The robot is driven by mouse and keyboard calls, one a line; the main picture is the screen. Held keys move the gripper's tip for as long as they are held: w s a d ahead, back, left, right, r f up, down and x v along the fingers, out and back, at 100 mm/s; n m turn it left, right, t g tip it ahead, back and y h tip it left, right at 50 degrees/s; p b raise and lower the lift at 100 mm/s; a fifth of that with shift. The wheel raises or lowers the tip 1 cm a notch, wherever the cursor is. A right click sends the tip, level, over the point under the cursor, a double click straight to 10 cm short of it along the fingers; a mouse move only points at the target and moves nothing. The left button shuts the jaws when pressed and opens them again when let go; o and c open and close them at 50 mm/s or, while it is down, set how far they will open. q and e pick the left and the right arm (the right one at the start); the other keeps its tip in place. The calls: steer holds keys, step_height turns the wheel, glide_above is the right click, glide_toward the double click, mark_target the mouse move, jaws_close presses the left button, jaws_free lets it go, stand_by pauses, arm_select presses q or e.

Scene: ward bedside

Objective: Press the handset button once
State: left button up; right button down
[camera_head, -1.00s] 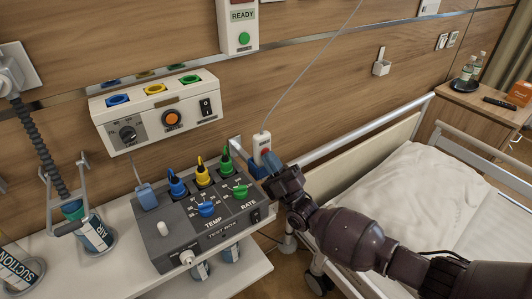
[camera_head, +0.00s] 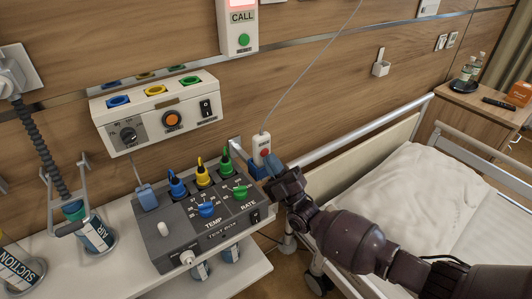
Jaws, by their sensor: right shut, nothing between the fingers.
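The white handset (camera_head: 261,142) hangs from a thin grey cord just right of the grey test box, with a red button (camera_head: 265,153) facing me. My right gripper (camera_head: 275,168) is shut and empty, its blue fingertips just below and right of the red button. A small gap seems to show between fingertips and button. The wall panel (camera_head: 238,25) above shows a lit red "CALL" display (camera_head: 242,16) over a green button (camera_head: 244,40). My left gripper is not in view.
The grey test box (camera_head: 185,237) with several coloured plugs and knobs stands on a white shelf (camera_head: 250,274) beside my right gripper. A bed rail (camera_head: 365,127) and bed (camera_head: 420,190) lie to the right. A bedside cabinet (camera_head: 465,120) stands far right.

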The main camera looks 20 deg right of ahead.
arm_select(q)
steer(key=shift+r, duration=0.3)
arm_select(e)
steer(key=shift+s+d, duration=0.15)
steer(key=shift+s, duration=0.25)
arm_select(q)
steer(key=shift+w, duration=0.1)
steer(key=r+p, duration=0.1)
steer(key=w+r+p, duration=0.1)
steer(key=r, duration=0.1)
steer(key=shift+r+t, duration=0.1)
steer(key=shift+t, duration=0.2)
arm_select(e)
steer(key=s, duration=0.1)
steer(key=s+d, duration=0.1)
steer(key=s, duration=0.2)
steer(key=shift+s+d, duration=0.35)
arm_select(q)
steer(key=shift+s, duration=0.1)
